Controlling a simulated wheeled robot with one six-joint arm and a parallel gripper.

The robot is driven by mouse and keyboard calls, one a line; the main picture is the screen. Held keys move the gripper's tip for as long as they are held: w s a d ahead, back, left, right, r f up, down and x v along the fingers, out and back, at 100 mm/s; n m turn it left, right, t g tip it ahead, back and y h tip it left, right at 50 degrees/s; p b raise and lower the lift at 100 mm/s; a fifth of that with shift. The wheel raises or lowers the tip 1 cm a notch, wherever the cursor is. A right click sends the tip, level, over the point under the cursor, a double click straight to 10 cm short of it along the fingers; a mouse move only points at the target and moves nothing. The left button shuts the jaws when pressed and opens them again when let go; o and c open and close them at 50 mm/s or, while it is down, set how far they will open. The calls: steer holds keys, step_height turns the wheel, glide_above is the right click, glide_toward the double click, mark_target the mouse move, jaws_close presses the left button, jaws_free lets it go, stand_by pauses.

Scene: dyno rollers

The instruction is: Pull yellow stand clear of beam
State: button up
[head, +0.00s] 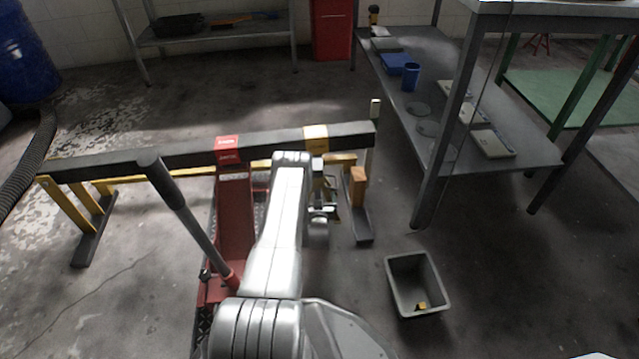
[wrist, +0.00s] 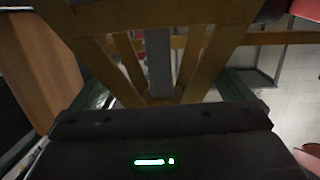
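The yellow stand (head: 331,184) is under the right part of the long dark beam (head: 190,155), near the beam's yellow band. My arm hides much of it in the head view. In the wrist view the stand (wrist: 205,55) is very close, with splayed yellow legs and a grey post between them. My gripper (head: 325,212) is low beside the stand. Its dark body with a green light fills the bottom of the wrist view. The fingertips do not show clearly, so I cannot tell whether they touch the stand.
A red jack (head: 236,215) with a long handle stands under the beam, left of my arm. A wooden block (head: 358,186) stands just right of the stand and is close in the wrist view. A grey bin (head: 440,305) and a metal table (head: 545,158) are to the right.

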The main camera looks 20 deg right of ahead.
steer(key=shift+d, duration=0.1)
steer(key=c, duration=0.9)
steer(key=shift+s+d+f+p+v, duration=0.1)
steer(key=shift+f+p+v, duration=0.35)
steer(key=shift+v, duration=1.4)
steer(key=shift+s+d+f+p+v, duration=0.15)
steer(key=shift+p+v, duration=0.65)
steer(key=shift+v, duration=1.05)
steer(key=shift+d+f+p+v, duration=0.1)
steer(key=shift+f+p+v, duration=0.35)
steer(key=shift+v, duration=1.4)
steer(key=shift+c, duration=0.2)
steer(key=shift+s+r, duration=0.1)
steer(key=shift+r, duration=0.05)
